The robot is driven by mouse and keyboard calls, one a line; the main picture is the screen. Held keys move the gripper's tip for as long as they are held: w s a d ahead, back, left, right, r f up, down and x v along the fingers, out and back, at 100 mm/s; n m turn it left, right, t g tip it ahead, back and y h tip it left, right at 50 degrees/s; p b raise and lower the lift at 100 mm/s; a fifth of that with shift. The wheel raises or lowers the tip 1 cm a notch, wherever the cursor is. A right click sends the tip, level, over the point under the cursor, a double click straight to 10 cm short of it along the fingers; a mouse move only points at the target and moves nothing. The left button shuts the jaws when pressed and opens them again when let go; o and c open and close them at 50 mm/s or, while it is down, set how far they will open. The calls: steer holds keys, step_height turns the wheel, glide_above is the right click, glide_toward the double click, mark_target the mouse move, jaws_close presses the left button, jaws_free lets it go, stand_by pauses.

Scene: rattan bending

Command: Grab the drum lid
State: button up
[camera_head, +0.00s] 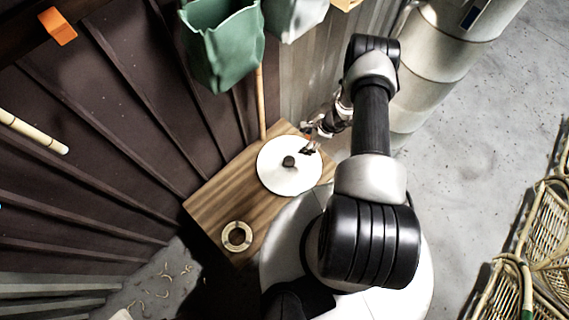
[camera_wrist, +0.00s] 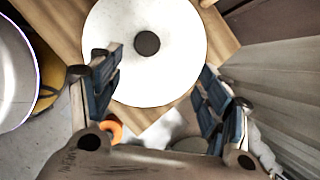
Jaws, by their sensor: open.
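The drum lid (camera_head: 284,178) is a round white disc with a dark round knob (camera_head: 288,161) at its centre. It lies on a small wooden table (camera_head: 207,203). In the wrist view the lid (camera_wrist: 172,82) fills the upper middle, and its knob (camera_wrist: 147,43) lies beyond my fingertips. My gripper (camera_head: 310,146) is at the lid's upper right edge in the head view. In the wrist view my gripper (camera_wrist: 157,75) is open and empty, its blue-padded fingers spread to either side of the lid's near part. I cannot tell how high the fingers are above the lid.
A wooden ring (camera_head: 237,236) lies on the table's near end. A green bag (camera_head: 222,45) hangs above the table's far side, with a wooden pole (camera_head: 261,100) below it. A large pale drum (camera_head: 425,62) stands at upper right. Rattan chairs (camera_head: 530,250) are at far right; grey floor between is clear.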

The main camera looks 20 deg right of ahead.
glide_toward(289, 161)
steer(key=shift+m, duration=0.4)
steer(key=b+x, duration=0.4)
steer(key=b, duration=0.1)
steer(key=shift+w+f, duration=0.15)
steer(key=shift+w, duration=0.05)
steer(key=shift+s+b+x, duration=0.2)
steer(key=shift+b+x, duration=1.6)
steer(key=shift+x, duration=1.2)
steer(key=shift+d, duration=0.1)
steer(key=shift+c, duration=0.6)
steer(key=c, duration=1.6)
steer(key=shift+o, duration=0.2)
